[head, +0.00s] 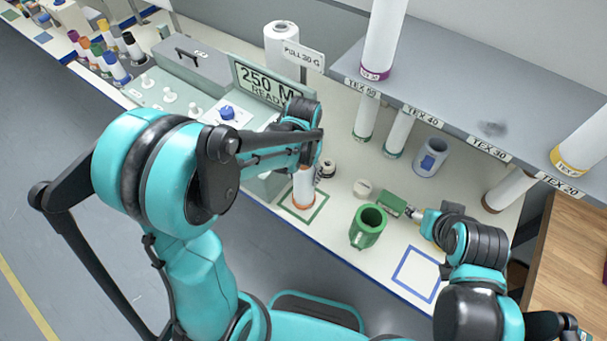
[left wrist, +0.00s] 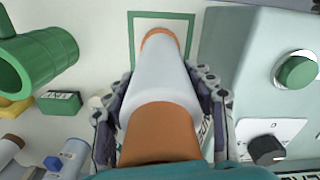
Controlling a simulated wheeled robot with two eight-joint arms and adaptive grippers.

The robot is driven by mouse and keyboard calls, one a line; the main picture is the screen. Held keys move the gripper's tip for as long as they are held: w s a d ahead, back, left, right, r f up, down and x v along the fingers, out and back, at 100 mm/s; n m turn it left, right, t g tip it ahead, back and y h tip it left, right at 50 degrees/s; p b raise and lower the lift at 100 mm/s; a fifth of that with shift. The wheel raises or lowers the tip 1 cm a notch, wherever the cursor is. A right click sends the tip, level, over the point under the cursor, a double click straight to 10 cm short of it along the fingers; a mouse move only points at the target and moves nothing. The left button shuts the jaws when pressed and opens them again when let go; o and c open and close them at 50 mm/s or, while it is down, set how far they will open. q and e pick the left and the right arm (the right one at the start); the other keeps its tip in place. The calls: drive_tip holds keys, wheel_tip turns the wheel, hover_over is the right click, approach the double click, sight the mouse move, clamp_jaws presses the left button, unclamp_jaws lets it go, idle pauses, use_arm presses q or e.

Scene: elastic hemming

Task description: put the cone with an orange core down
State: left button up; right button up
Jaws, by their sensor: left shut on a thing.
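The white cone with an orange core (head: 303,190) is upright at the green square outline (head: 325,206) on the bench. My left gripper (head: 306,150) is shut on it from above. In the left wrist view the cone (left wrist: 162,82) sits between both fingers of the gripper (left wrist: 165,95). Its far orange end overlaps the inside of the green outline (left wrist: 193,40). I cannot tell whether it touches the bench or hangs just above. My right gripper (head: 425,221) is at the right, beside a small green box (head: 392,204); its finger state is unclear.
A green cylinder (head: 368,226) stands right of the cone, and a blue square outline (head: 417,273) is bare. A machine with a 250 M display (head: 262,82) is behind-left. A grey shelf (head: 440,80) with TEX labels overhangs more cones.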

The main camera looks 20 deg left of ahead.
use_arm(q)
drive_tip(key=shift+f+b, duration=0.25)
drive_tip(key=shift+b, duration=0.05)
drive_tip(key=o, duration=1.3)
drive_tip(key=shift+r, duration=0.1)
